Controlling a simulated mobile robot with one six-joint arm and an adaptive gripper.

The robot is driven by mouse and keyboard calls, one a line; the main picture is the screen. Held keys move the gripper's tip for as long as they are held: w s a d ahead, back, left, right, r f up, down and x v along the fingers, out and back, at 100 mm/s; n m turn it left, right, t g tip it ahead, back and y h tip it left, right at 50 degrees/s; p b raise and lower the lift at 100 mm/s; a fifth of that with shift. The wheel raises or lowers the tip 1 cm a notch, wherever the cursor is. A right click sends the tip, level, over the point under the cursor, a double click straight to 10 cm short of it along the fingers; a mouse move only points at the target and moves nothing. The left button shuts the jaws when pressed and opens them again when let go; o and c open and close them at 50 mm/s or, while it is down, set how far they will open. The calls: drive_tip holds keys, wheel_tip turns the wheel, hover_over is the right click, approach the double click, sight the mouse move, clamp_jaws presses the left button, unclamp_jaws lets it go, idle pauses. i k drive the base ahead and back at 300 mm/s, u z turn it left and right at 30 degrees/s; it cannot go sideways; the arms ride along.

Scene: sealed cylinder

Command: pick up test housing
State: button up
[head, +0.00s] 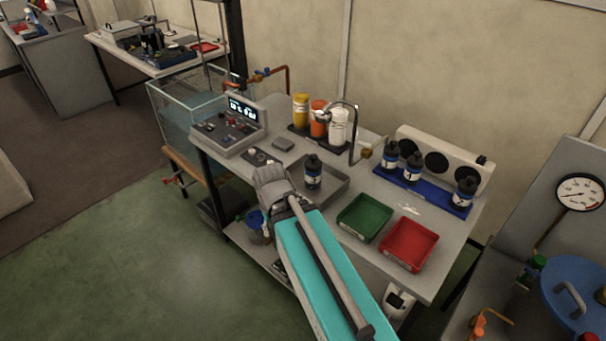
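A dark cylindrical housing (313,172) with a pale and blue label stands upright in a shallow grey tray (342,193) on the workbench. I take it to be the test housing, but similar dark cylinders (390,155) stand on a blue rack (425,188) to the right. My arm reaches in from the bottom, and its grey wrist (272,184) is at the bench's front edge, just left of the tray. My gripper's fingers cannot be made out, so their opening is unclear. The wrist covers part of the tray's left side.
A green bin (364,217) and a red bin (408,244) sit right of the tray. A control box (229,128) stands at the bench's left, near a water tank (185,108). Yellow, orange and white containers (319,119) and a curved tap (354,130) stand behind.

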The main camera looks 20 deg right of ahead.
sight(313, 165)
drive_tip(key=u, duration=0.1)
drive_tip(key=k, duration=1.4)
drive_tip(key=z, duration=0.45)
drive_tip(key=i, duration=1)
drive_tip(key=u, duration=0.05)
